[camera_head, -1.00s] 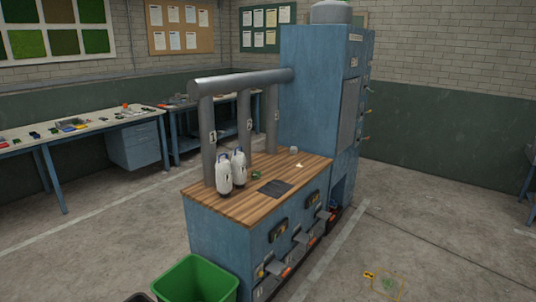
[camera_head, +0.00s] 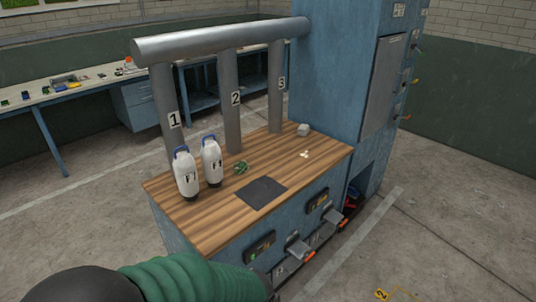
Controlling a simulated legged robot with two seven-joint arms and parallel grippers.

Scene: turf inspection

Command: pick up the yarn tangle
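A small green tangle (camera_head: 241,168), which looks like the yarn tangle, lies on the wooden bench top (camera_head: 215,224). It is just right of two white bottles and behind a dark square mat. Its strands are too small to make out. My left arm, in a green ribbed sleeve, comes in along the bottom edge, in front of the bench and well short of the tangle. No fingers of my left gripper show. My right gripper is out of the picture.
Two white bottles (camera_head: 186,174) (camera_head: 211,161) stand left of the tangle. The dark mat (camera_head: 261,193) lies in front. Numbered grey pipes (camera_head: 231,100) rise behind it. A grey block (camera_head: 303,130) and small pale bits (camera_head: 305,154) lie to the right. Levers (camera_head: 297,248) jut from the bench front.

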